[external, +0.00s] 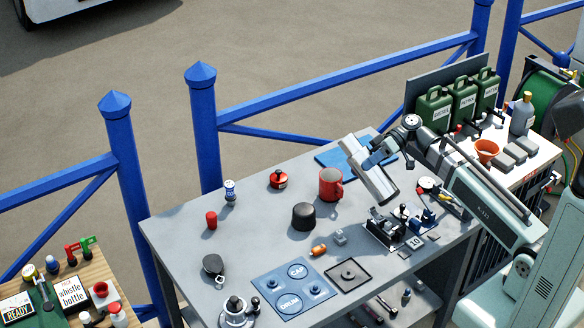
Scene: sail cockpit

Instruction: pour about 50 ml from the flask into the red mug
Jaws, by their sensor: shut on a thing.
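The red mug (330,186) stands upright on the grey table, near its middle. My gripper (376,160) is just right of the mug and is shut on a silver-grey cylinder, which looks to be the flask (374,182). The flask is held tilted, its upper end leaning left toward the mug and its lower end to the right. It appears above the table and apart from the mug. I cannot make out its mouth or any liquid, and the inside of the mug is too small to read.
A black round drum (303,217) stands in front of the mug. A red-topped item (278,179) and a small can (230,191) stand to the left. A blue mat (335,158) lies behind. A small machine (392,230) stands at the right front.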

